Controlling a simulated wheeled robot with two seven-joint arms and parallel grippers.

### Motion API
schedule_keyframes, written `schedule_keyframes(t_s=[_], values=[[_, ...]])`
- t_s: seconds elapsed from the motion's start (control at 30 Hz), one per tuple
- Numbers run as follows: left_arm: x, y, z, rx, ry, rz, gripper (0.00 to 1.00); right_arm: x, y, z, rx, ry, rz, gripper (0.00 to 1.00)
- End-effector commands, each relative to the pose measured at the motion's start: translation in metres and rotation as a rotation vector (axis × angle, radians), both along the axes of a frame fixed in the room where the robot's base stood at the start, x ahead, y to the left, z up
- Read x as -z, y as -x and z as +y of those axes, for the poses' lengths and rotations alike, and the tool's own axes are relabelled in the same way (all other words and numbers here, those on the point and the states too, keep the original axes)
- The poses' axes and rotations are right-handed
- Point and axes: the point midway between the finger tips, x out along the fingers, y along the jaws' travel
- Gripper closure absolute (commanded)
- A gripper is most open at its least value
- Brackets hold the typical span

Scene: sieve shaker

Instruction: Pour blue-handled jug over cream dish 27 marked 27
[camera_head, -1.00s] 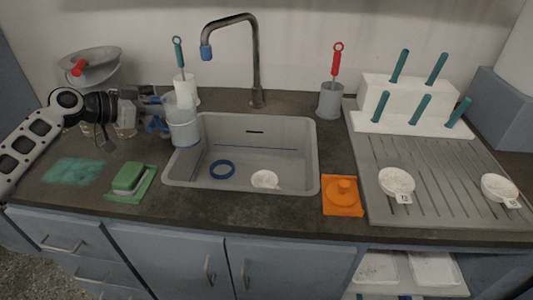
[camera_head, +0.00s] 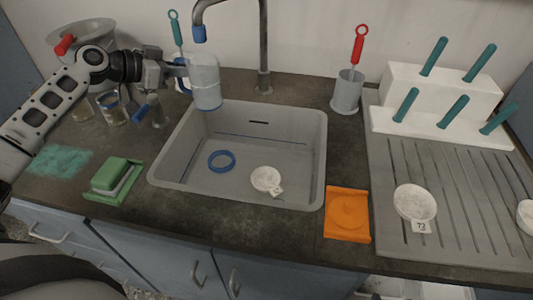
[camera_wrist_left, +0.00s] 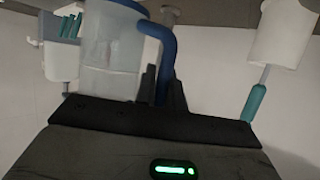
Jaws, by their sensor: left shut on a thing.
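The translucent jug (camera_head: 206,84) has a blue handle and a blue ring at its base. My left gripper (camera_head: 180,76) is shut on its handle and holds it upright near the back left of the sink. In the left wrist view, the jug (camera_wrist_left: 108,55) and its blue handle (camera_wrist_left: 165,48) show close up. A cream dish (camera_head: 265,179) lies in the sink; its tag is too small to read. Another cream dish (camera_head: 414,202) on the drainer has a tag that looks like 73. A third dish (camera_head: 526,216) is cut off at the right edge. My right gripper is out of view.
Glass jars (camera_head: 112,108) stand under my left arm.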

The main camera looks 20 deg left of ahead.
Motion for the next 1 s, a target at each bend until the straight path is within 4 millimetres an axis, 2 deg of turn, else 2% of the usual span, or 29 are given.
schedule_keyframes(t_s=[0.27,0.5,0.6,0.73,0.83,0.9,1.0], values=[[0.006,0.0,-0.005,0.001,-0.069,0.002,1.0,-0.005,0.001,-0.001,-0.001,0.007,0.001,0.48],[0.022,-0.001,-0.013,0.002,-0.185,0.01,1.0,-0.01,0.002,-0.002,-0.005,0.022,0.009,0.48],[0.06,-0.001,-0.018,0.002,-0.234,0.016,1.0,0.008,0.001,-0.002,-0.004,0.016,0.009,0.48],[0.089,-0.002,-0.024,0.001,-0.297,0.018,1.0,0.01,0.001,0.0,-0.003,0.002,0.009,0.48],[0.114,-0.003,-0.028,0.001,-0.346,0.022,1.0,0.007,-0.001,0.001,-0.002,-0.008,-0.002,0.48],[0.103,-0.003,-0.032,0.0,-0.381,0.022,1.0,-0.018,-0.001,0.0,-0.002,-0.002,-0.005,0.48],[0.106,-0.004,-0.038,0.001,-0.43,0.026,1.0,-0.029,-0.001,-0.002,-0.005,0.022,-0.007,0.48]])
